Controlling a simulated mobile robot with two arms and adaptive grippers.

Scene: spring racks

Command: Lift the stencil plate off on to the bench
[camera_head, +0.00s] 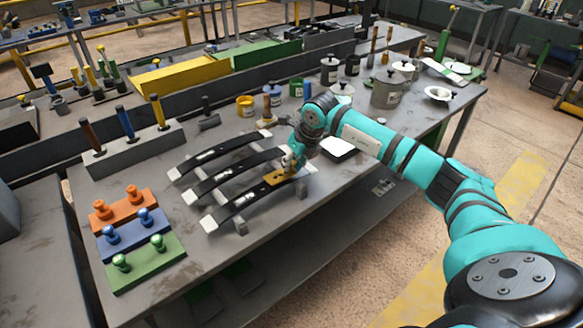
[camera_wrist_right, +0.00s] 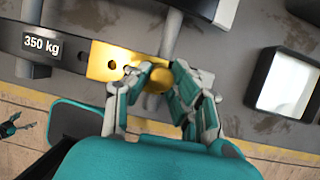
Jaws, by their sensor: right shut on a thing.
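The stencil plate is a brass-yellow strip with holes and a round knob; it lies along the nearest dark leaf spring (camera_head: 245,201) in the head view (camera_head: 276,179). In the wrist view the plate (camera_wrist_right: 106,62) sits beside a "350 kg" label on the spring (camera_wrist_right: 73,46). My right gripper (camera_head: 288,164) is over the plate's right part. In the wrist view its fingers (camera_wrist_right: 158,80) are shut around the knob, partly hiding it. A small dark teal shape at the wrist view's left edge may be my left gripper (camera_wrist_right: 12,126); its jaws are unclear. The bench (camera_head: 285,235) is grey metal.
Two more leaf springs lie behind the nearest one. A dark-rimmed white tray (camera_head: 340,147) is right of the springs. Orange (camera_head: 123,205), blue (camera_head: 130,232) and green (camera_head: 145,262) knobbed blocks stand at left. Cans and pots stand behind. Bare bench lies in front.

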